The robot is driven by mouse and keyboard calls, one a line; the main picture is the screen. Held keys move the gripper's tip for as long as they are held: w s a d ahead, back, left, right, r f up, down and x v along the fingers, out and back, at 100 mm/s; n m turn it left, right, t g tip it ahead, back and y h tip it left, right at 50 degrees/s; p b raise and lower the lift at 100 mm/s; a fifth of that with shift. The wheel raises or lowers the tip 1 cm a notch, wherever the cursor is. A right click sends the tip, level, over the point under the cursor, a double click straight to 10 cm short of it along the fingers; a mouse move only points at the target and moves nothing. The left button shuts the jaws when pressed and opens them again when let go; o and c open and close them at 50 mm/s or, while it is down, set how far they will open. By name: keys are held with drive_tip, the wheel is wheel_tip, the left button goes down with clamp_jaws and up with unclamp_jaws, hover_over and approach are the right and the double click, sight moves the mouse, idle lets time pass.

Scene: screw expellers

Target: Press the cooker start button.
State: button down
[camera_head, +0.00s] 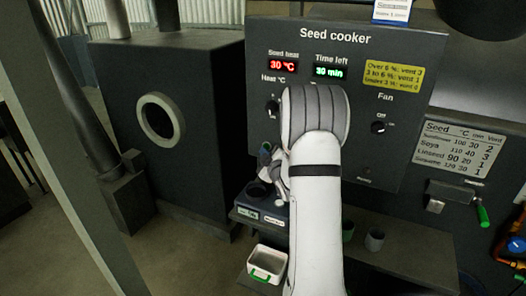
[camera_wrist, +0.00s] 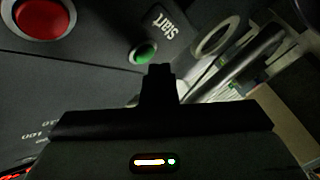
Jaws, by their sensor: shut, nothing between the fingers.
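The start button is a small green round button (camera_wrist: 145,53) on the dark panel, beside a label reading "Start" in the wrist view. My gripper (camera_wrist: 160,70) is shut and empty, its dark fingertips just below the green button in that picture. I cannot tell whether the tips touch it. The seed cooker panel (camera_head: 410,45) fills the middle of the head view, with a red "30 °C" display (camera_head: 283,66) and a green "30 min" display (camera_head: 329,72). My arm covers the panel's middle and hides the start button there.
A larger red button (camera_wrist: 42,18) is at the wrist view's upper left. In the head view, a fan knob (camera_head: 379,127) and heat knob (camera_head: 271,107) flank my arm.

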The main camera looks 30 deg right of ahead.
drive_tip(key=shift+a, duration=0.1)
drive_tip(key=s+a+b, duration=0.1)
drive_tip(key=a, duration=0.1)
drive_tip(key=s+a+b, duration=0.2)
drive_tip(key=shift+s, duration=0.1)
idle(0.5)
idle(0.7)
drive_tip(key=s+a+r+m+g+y, duration=0.1)
drive_tip(key=s+a+m+g, duration=0.3)
drive_tip(key=s, duration=1.2)
drive_tip(key=s+a+r+m+g, duration=0.2)
drive_tip(key=s+a+m+g, duration=0.2)
drive_tip(key=s+a+g, duration=0.6)
drive_tip(key=s+a, duration=0.5)
drive_tip(key=s, duration=0.2)
drive_tip(key=shift+m+y, duration=0.3)
drive_tip(key=shift+y, duration=0.1)
